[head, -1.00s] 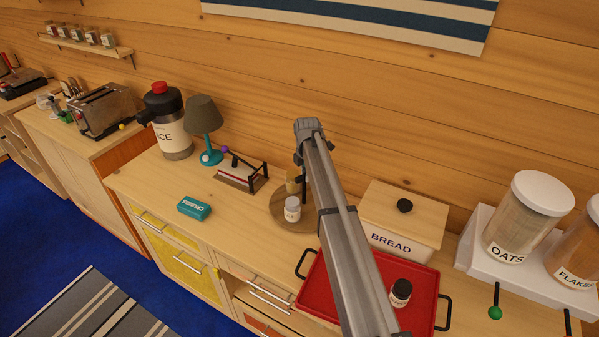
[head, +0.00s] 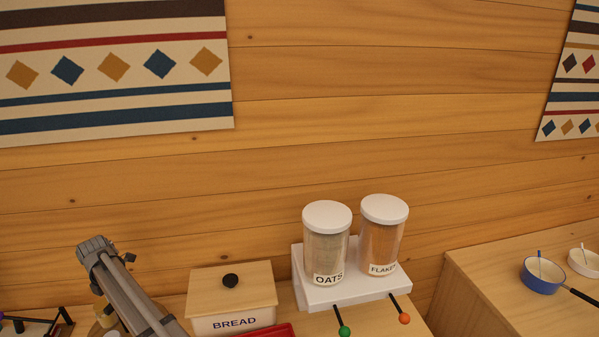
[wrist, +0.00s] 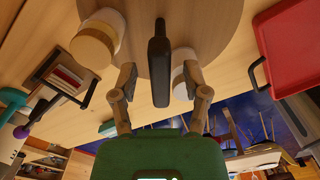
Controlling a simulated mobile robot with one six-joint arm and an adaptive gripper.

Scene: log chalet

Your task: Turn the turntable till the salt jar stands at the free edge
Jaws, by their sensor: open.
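The turntable (wrist: 220,22) is a round wooden disc at the top of the wrist view. A dark upright post (wrist: 160,62) stands on it. My gripper (wrist: 158,82) is open, with one finger on each side of the post; contact is unclear. In the head view only a sliver of the turntable (head: 97,329) shows at the lower left.
A red tray (wrist: 285,45) lies right of the turntable, and a book rack (wrist: 62,75) left. The bread box (head: 232,297) stands right of my arm in the head view. Beyond it, oats (head: 325,245) and flakes (head: 382,238) jars stand on a white stand (head: 350,290).

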